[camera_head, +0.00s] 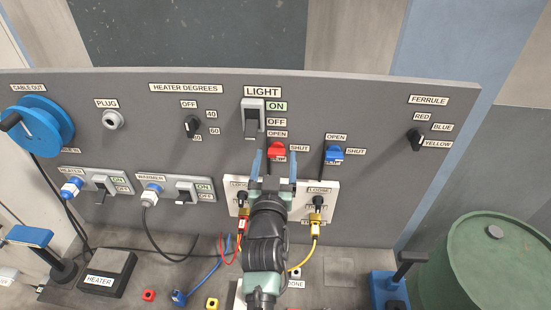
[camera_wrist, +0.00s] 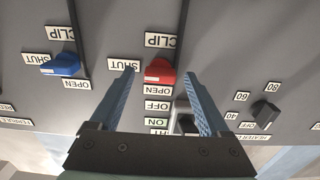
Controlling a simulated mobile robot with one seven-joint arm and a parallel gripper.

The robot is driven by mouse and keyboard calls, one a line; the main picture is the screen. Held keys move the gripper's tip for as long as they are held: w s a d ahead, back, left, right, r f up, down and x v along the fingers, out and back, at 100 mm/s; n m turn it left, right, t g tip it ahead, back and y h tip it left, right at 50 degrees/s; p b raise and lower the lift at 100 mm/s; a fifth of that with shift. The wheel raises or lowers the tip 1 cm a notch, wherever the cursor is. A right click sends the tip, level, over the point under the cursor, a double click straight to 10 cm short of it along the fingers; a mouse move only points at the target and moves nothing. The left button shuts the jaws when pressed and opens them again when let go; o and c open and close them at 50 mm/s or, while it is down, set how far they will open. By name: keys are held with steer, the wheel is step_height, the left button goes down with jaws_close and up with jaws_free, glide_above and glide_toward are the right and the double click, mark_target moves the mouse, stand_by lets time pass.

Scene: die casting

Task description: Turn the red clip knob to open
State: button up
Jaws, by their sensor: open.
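The red clip knob (camera_head: 277,149) is on the upright grey panel, with an OPEN label above it, SHUT to its right and a CLIP label below, partly hidden. In the upside-down wrist view the red knob (camera_wrist: 160,71) lies sideways, its narrow end toward the SHUT label. My gripper (camera_head: 275,156) is open in front of the panel. In the wrist view, the fingers of my gripper (camera_wrist: 160,75) appear on either side of the red knob, with gaps on both sides. How far the tips are from the panel is hard to tell.
A blue clip knob (camera_head: 333,153) is to the right. The light switch (camera_head: 252,119) is just above left. A white plate (camera_head: 328,204) with black knobs and cables is below, partly hidden by my arm. A green barrel (camera_head: 485,265) stands at right.

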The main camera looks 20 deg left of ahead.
steer(key=shift+c, duration=0.3)
jaws_close()
steer(key=shift+n, duration=0.4)
steer(key=n, duration=0.3)
steer(key=shift+n, duration=0.4)
steer(key=n, duration=0.4)
steer(key=shift+n, duration=0.3)
steer(key=n+p, duration=0.1)
steer(key=n, duration=0.3)
steer(key=shift+n+p, duration=0.5)
steer(key=shift+n, duration=1.5)
